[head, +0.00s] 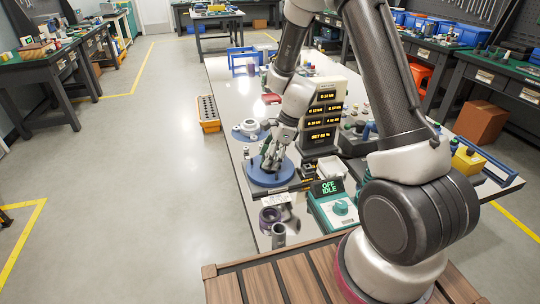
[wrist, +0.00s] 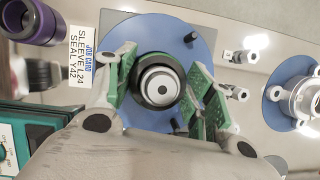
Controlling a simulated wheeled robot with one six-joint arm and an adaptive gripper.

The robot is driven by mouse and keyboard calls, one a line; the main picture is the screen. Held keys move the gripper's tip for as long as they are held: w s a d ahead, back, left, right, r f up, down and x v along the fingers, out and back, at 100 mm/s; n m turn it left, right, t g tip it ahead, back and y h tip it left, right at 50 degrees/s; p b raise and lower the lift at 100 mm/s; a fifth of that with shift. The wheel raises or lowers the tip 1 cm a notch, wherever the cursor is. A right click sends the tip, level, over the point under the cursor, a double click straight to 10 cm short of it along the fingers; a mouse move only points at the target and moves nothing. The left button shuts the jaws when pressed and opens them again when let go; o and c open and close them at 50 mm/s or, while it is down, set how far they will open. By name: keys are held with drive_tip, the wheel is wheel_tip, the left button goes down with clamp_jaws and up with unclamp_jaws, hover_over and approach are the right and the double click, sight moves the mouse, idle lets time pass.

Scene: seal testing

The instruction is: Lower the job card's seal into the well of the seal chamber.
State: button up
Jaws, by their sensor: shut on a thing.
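My gripper (head: 272,158) points down over a blue round base (head: 262,178) on the long bench. In the wrist view my gripper (wrist: 164,92) has its green pads closed on a dark ring-shaped seal (wrist: 137,88). A pale round part with a dark centre (wrist: 161,85) shows inside the ring. The blue base (wrist: 150,28) lies behind it, with small dark posts. I cannot tell how far the ring is above the base or whether it touches the well. The job card (wrist: 84,63) reads sleeve L24, seal Y42.
A second blue base carries a white flanged part (head: 249,127); it also shows in the wrist view (wrist: 306,101). A teal box (head: 341,209) reads OFF IDLE. A display tower (head: 325,113) stands behind.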

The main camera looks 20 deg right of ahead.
drive_tip(key=shift+f, duration=0.6)
idle(0.4)
drive_tip(key=o, duration=1.2)
drive_tip(key=shift+r, duration=0.1)
drive_tip(key=shift+r, duration=2.4)
